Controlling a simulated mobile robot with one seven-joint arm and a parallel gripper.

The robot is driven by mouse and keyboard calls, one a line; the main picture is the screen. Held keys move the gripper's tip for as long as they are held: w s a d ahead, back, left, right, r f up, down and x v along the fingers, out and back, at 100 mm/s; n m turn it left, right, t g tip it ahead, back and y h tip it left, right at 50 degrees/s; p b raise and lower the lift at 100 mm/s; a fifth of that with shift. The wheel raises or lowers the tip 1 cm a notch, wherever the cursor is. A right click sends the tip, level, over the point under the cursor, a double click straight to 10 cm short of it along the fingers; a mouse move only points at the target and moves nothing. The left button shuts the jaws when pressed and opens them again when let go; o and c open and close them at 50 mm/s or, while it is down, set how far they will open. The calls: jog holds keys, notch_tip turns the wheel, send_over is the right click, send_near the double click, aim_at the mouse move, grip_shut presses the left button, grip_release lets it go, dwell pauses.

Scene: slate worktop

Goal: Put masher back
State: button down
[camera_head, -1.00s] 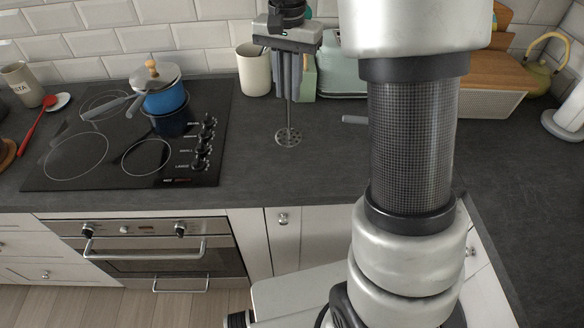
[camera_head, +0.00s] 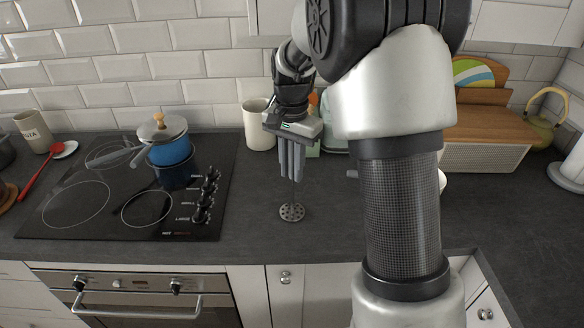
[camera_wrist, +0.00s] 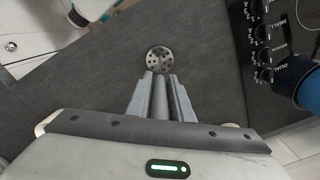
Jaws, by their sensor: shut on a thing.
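The masher has a round, perforated grey disc (camera_head: 291,212) at its lower end and a thin shaft. It hangs upright over the bare counter, right of the hob. I cannot tell whether the disc touches the counter. My gripper (camera_head: 291,175) points down and is shut on the masher's upper part, which the fingers mostly hide. In the wrist view the disc (camera_wrist: 159,59) shows just beyond the fingertips (camera_wrist: 160,84). An open cream crock (camera_head: 258,126) stands behind and slightly left of my gripper, against the wall.
The black hob (camera_head: 75,205) lies to the left, with a blue pot (camera_head: 170,153) on it. A mug (camera_head: 34,131) and red spoon (camera_head: 38,172) are farther left. A bread bin (camera_head: 484,157) and kettle (camera_head: 540,133) stand at right. My arm covers the middle right.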

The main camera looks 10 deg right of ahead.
jog(key=shift+f, duration=0.2)
jog(key=c, duration=1.6)
grip_release()
jog(key=shift+r, duration=0.1)
jog(key=shift+o, duration=0.2)
